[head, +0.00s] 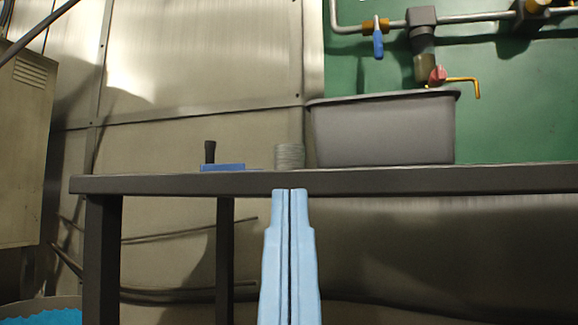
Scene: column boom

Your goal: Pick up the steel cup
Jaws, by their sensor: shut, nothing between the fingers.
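A small grey ribbed cylinder that looks like the steel cup (290,156) stands upright on the dark table (400,180), just left of a large grey bin. My gripper (290,192) shows as two light blue fingers pressed together, pointing up. The fingertips overlap the table's front edge in the picture, below the cup and apart from it. The gripper is shut and empty. The cup's base is partly hidden by the table edge.
The grey bin (385,132) stands close to the cup's right. A blue block with a black knob (222,166) is to its left. Pipes with a blue-handled valve (378,42) run along the wall at upper right. A metal cabinet (26,150) is at far left.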

